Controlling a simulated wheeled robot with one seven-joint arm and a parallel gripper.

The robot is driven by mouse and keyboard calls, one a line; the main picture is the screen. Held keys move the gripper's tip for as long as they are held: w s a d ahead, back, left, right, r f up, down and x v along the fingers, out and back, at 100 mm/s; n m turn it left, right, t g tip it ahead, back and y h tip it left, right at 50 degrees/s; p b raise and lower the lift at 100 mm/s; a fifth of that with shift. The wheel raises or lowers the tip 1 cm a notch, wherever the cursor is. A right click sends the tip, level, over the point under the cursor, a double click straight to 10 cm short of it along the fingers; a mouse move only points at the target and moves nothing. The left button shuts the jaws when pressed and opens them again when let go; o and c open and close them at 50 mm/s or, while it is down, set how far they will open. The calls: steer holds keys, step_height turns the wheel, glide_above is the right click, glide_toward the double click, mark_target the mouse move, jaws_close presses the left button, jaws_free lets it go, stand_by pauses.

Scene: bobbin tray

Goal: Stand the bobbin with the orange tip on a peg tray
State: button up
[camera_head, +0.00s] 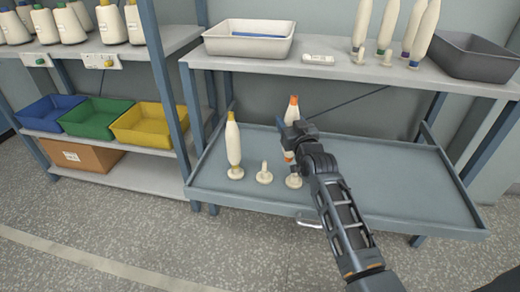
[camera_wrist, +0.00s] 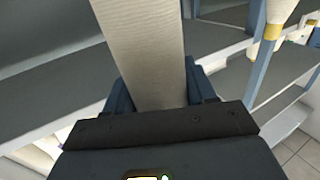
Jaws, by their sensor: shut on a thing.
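The bobbin with the orange tip (camera_head: 293,103) is upright in the head view, its orange end up and its middle hidden by my gripper (camera_head: 290,138). In the wrist view its cream body (camera_wrist: 148,55) stands between the two fingers of my gripper (camera_wrist: 158,88), which is shut on it. The grey-blue peg tray (camera_head: 400,205) lies below. A bare peg (camera_head: 264,174) stands on it, and another peg base (camera_head: 293,181) shows just below the held bobbin. I cannot tell the gap between bobbin and peg. A yellow-tipped bobbin (camera_head: 233,145) stands on the left peg.
The upper shelf (camera_head: 340,72) behind carries a white bin (camera_head: 249,38), a grey bin (camera_head: 475,57) and several bobbins (camera_head: 388,27). A blue rack post (camera_head: 168,85) rises left of the tray. The tray's right part is clear.

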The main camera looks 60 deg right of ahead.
mark_target(299, 118)
steer(key=shift+s+d+r+h, duration=0.2)
steer(key=shift+s+d, duration=0.2)
steer(key=shift+d, duration=0.25)
steer(key=shift+s+d+r+h, duration=0.1)
steer(key=shift+s+d+r, duration=0.1)
steer(key=shift+s+d, duration=0.3)
steer(key=shift+d+f+m+g+b, duration=0.15)
steer(key=shift+f+b, duration=0.8)
steer(key=shift+d+f+m+g+b, duration=0.15)
steer(key=shift+f+b, duration=0.8)
steer(key=shift+s+f, duration=0.1)
steer(key=shift+f, duration=0.15)
steer(key=shift+f+b, duration=0.35)
steer(key=shift+b, duration=0.25)
steer(key=shift+f+b, duration=1.9)
steer(key=shift+f, duration=0.25)
steer(key=o, duration=1.2)
steer(key=shift+a, duration=0.15)
